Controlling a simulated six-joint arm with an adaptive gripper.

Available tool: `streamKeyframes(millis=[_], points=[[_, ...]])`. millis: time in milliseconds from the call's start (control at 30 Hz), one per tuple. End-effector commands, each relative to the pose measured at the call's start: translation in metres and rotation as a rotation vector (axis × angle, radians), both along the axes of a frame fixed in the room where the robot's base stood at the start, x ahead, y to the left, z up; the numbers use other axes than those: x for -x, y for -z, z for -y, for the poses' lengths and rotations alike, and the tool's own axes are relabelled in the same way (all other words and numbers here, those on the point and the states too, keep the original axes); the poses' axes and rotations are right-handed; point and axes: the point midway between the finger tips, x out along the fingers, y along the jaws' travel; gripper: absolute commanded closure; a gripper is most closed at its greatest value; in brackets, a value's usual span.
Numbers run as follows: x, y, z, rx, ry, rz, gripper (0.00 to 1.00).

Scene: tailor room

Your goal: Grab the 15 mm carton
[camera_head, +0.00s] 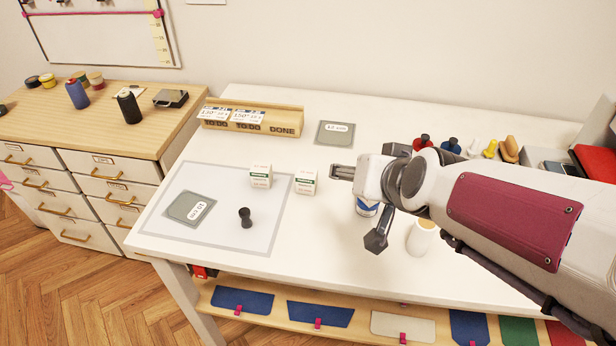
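Two small white cartons with green print stand on the white table. The left carton (261,177) stands at the right side of a pale outlined mat (238,174). The right carton (306,183) stands just right of it, near the mat's right edge. Their print is too small to read, so I cannot tell which is the 15 mm one.
A black spool-like piece (245,217) and a grey-green card (190,207) lie on the mat. A wooden block with cards (253,120) stands behind. A blue-and-white container (366,207) and a cream cylinder (421,236) stand under my arm. The table's front middle is clear.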

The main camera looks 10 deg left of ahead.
Motion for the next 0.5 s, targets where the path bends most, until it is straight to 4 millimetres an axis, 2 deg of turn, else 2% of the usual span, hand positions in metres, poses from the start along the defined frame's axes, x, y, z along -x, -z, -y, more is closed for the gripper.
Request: streamKeyframes(millis=[200,500], points=[[-0.032,0.016,-0.032,-0.021,0.016,0.045,0.46],[-0.067,0.043,-0.069,-0.023,0.062,0.113,0.46]])
